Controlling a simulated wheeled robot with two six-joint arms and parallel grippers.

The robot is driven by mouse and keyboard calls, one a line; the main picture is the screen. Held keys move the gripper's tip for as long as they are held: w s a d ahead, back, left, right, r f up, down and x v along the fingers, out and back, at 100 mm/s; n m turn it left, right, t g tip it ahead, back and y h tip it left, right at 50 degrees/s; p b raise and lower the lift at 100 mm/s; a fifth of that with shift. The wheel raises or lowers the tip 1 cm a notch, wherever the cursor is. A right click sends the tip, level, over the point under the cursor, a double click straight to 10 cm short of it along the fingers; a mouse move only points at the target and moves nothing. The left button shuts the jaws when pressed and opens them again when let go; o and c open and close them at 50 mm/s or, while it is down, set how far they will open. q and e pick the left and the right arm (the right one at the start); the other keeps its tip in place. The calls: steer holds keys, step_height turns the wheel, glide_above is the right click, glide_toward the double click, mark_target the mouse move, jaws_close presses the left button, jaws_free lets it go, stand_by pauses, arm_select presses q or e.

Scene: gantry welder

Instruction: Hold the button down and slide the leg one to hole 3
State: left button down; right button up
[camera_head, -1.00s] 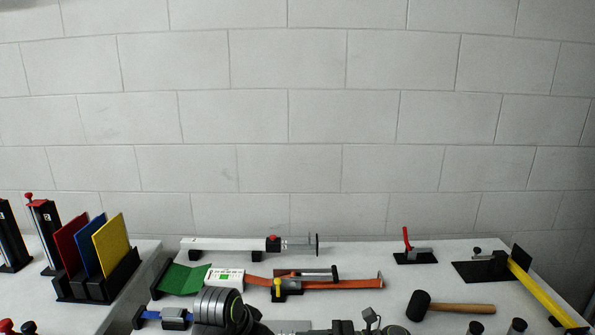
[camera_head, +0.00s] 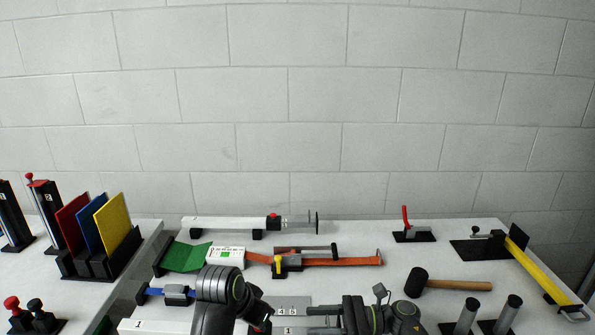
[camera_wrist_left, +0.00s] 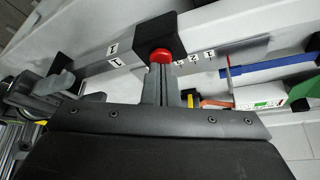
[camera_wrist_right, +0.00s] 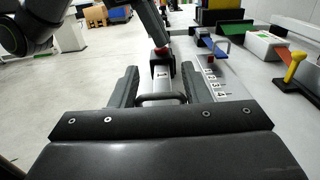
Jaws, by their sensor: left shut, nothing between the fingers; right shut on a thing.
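Leg one is a white tube (camera_head: 150,326) marked 1 along the front of the bench, with a black collar (camera_wrist_left: 150,38) and a red button (camera_wrist_left: 160,55). A grey inner bar marked 1 (camera_wrist_right: 162,73) slides from it. My left gripper (camera_wrist_left: 160,80) is shut and empty, its tips at the red button; I cannot tell how far the button is pressed. My right gripper (camera_wrist_right: 158,92) is shut on the metal handle (camera_wrist_right: 160,98) at the bar's end. The hole position is hidden.
Behind lie an orange strap (camera_head: 340,261), a white box with a green screen (camera_head: 225,256) and another white tube (camera_head: 225,224). Coloured plates (camera_head: 100,235) stand at left.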

arm_select(q)
steer(key=shift+f, duration=0.15)
arm_select(e)
steer(key=d, duration=0.6)
stand_by(0.6)
steer(key=shift+d, duration=0.1)
arm_select(q)
steer(key=shift+r, duration=3.1)
steer(key=shift+f, duration=0.1)
